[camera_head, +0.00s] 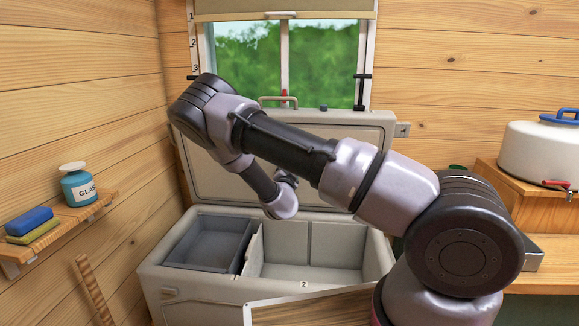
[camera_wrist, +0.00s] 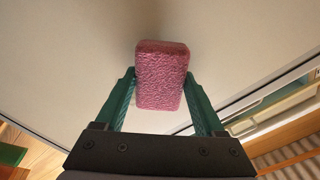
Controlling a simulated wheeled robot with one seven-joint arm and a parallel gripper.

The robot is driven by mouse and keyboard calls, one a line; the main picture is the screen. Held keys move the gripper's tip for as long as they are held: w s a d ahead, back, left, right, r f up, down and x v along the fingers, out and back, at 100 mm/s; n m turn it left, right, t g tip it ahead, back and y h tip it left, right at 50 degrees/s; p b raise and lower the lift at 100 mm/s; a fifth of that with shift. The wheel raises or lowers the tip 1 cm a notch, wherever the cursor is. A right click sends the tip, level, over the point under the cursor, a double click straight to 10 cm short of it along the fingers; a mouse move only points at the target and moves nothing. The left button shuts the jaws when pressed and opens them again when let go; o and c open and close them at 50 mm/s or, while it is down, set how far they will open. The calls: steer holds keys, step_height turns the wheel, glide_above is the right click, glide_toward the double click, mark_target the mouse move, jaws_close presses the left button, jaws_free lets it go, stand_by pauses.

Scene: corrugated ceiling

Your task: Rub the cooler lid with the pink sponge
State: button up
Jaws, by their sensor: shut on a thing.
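The pink sponge (camera_wrist: 161,78) is between the green fingers of my gripper (camera_wrist: 162,92) in the wrist view, and the gripper is shut on it. The pale inner face of the cooler lid (camera_wrist: 75,60) fills most of that view behind the sponge. I cannot tell for certain whether the sponge touches it. In the head view the cooler (camera_head: 200,287) stands open, with its lid (camera_head: 335,133) raised and tilted back against the window wall. My arm reaches across in front of the lid, and it hides my gripper and the sponge there.
The cooler holds a grey tray (camera_head: 213,240) at left and an open compartment at right. A wall shelf (camera_head: 75,217) at left bears a blue sponge (camera_head: 29,221), a yellow sponge (camera_head: 34,232) and a glass-cleaner bottle (camera_head: 78,187). A white drum (camera_head: 540,150) stands at right.

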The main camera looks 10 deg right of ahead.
steer(key=shift+x, duration=1.05)
steer(key=shift+d, duration=0.1)
steer(key=shift+s+d, duration=0.3)
steer(key=shift+d, duration=0.45)
steer(key=shift+s+d, duration=0.35)
steer(key=shift+d, duration=0.4)
steer(key=s+d, duration=0.1)
steer(key=d, duration=0.5)
steer(key=shift+s+d, duration=0.2)
steer(key=shift+s, duration=0.15)
steer(key=shift+a, duration=0.1)
steer(key=shift+w+a, duration=0.4)
steer(key=shift+a, duration=0.65)
steer(key=shift+w+a, duration=0.4)
steer(key=shift+a, duration=0.7)
steer(key=shift+w+a, duration=0.35)
steer(key=shift+a, duration=0.7)
steer(key=shift+w+a, duration=0.2)
steer(key=shift+a, duration=0.6)
steer(key=shift+w+a, duration=0.2)
steer(key=shift+a, duration=0.55)
